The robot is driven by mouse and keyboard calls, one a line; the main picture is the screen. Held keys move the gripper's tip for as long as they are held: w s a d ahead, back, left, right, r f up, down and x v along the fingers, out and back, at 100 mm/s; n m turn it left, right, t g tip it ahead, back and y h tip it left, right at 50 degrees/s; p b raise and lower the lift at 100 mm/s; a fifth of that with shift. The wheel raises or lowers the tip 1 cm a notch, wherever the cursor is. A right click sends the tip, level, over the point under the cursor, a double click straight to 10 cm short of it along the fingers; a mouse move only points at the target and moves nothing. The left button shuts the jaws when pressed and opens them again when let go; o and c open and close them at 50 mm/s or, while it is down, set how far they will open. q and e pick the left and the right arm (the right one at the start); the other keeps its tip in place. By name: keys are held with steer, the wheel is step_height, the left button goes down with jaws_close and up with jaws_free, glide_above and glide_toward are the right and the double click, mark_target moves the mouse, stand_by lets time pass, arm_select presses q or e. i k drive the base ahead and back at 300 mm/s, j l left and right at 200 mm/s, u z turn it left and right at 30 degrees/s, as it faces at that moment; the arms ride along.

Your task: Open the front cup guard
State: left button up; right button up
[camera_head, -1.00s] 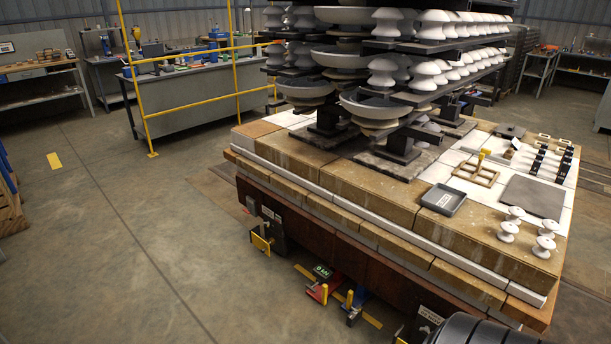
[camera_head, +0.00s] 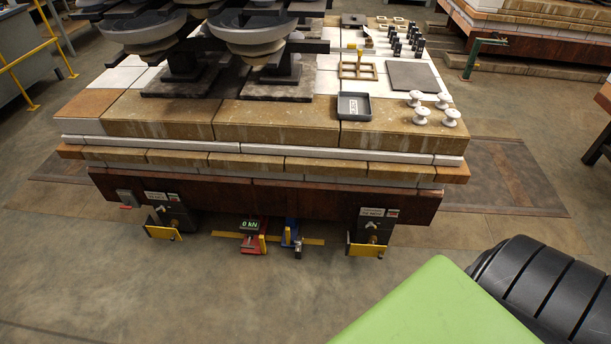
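Two yellow flap-like plates hang low at the near side of the loaded car, each in front of a dark housing. The left yellow plate (camera_head: 163,233) sits under a small white label. The right yellow plate (camera_head: 366,250) sits under a label at the car's right end. Either may be a cup guard; I cannot tell which one is the front guard. Both plates look upright against their housings. Neither of my grippers is in view.
The car's deck (camera_head: 270,118) carries insulator stacks, a dark tray (camera_head: 354,106) and white insulators. A red device (camera_head: 251,243) reading 0 kN and a blue device (camera_head: 290,234) stand on the floor between the plates. The floor in front is clear.

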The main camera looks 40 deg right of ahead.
mark_target(173, 234)
steer(key=i+j+z, duration=0.2)
steer(key=j+z, duration=0.25)
steer(key=i+j+z, duration=0.1)
steer(key=j+z, duration=0.8)
steer(key=j, duration=0.2)
